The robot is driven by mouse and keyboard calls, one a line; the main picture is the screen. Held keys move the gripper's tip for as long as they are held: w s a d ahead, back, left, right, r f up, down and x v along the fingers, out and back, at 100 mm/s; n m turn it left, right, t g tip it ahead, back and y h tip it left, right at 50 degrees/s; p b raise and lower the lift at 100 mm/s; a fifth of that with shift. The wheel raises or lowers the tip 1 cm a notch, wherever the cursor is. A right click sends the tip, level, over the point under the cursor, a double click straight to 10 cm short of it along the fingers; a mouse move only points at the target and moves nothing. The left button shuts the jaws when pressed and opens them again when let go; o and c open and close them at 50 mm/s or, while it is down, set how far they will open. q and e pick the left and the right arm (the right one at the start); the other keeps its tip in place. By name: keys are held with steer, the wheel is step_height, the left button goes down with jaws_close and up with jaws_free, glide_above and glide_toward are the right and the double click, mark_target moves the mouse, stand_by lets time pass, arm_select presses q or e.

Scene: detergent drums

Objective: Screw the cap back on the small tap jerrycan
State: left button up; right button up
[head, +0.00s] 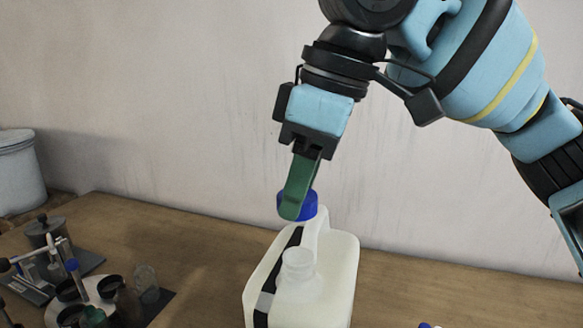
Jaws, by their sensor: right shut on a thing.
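The small jerrycan (338,275) stands upright on the table, whitish and translucent, with a dark strip down its left side. Its neck (298,263) is open and uncapped. My right gripper (299,195) points down with green fingers and is shut on the blue cap (311,206). The cap is above and slightly behind the neck in the picture, apart from it, and overlaps the view of the jerrycan's handle top. One finger hides part of the cap. My left gripper is not in view.
On the wooden table (440,285), a rack and round holder with several small items (85,290) stand at the left. A grey drum (20,170) stands at the far left. A small blue-and-white thing (426,325) shows at the bottom edge. The table right of the jerrycan is mostly clear.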

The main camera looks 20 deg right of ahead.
steer(key=shift+s+f, duration=0.1)
steer(key=shift+s, duration=0.25)
steer(key=shift+w+f, duration=0.15)
steer(key=shift+f, duration=2.15)
steer(key=shift+f, duration=1.4)
stand_by(1.5)
steer(key=m+h, duration=0.1)
steer(key=m, duration=0.3)
steer(key=shift+m+t, duration=0.4)
steer(key=shift+f+m, duration=0.1)
steer(key=shift+m, duration=0.4)
steer(key=m+h, duration=0.1)
steer(key=m, duration=0.1)
steer(key=shift+a+m, duration=0.15)
steer(key=shift+m, duration=0.25)
steer(key=shift+m+t+h, duration=0.3)
steer(key=shift+m, duration=1.2)
